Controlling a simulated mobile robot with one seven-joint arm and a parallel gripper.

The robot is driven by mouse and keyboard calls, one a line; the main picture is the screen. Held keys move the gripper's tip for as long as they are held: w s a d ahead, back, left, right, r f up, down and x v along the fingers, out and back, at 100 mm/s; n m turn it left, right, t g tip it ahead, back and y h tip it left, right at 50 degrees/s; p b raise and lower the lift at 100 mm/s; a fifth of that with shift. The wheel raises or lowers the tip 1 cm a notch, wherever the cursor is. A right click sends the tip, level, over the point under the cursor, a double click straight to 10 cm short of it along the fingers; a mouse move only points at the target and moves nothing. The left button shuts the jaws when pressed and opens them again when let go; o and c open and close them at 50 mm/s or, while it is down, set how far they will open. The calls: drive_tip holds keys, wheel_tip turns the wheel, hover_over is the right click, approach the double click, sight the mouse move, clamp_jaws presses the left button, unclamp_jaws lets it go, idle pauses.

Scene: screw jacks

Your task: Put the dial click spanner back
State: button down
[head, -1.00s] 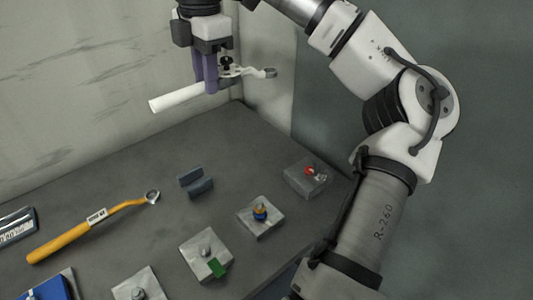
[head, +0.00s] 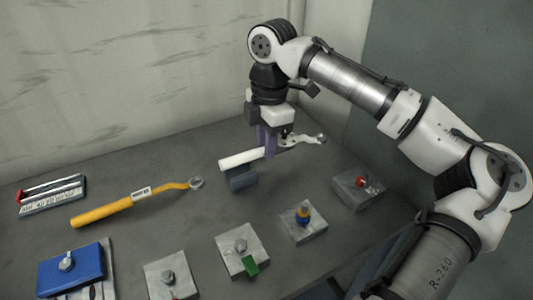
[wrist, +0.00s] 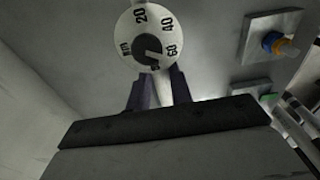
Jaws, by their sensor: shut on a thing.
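My gripper (head: 268,147) is shut on the dial click spanner (head: 241,159), which has a white handle and a metal ring end pointing right. In the wrist view its round dial face (wrist: 150,35), with numbers and a dark pointer, shows just beyond my fingers (wrist: 158,90). The spanner is roughly level. A dark cradle block (head: 241,180) stands on the table, and the white handle appears just above it. I cannot tell whether they touch.
A yellow-handled spanner (head: 125,208) lies on the table to the left. Several plates with bolts stand along the front, including one with a blue and orange bolt (head: 303,222) and one with a red knob (head: 358,187). A blue block (head: 72,267) is front left.

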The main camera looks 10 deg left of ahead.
drive_tip(key=shift+f, duration=1.55)
drive_tip(key=c, duration=1.3)
unclamp_jaws()
drive_tip(key=shift+f, duration=0.1)
drive_tip(key=shift+o, duration=0.2)
drive_tip(key=r, duration=0.8)
drive_tip(key=r+p, duration=0.1)
drive_tip(key=r, duration=0.3)
drive_tip(key=shift+w+d+r, duration=0.1)
drive_tip(key=shift+w+d, duration=0.1)
drive_tip(key=shift+d, duration=0.1)
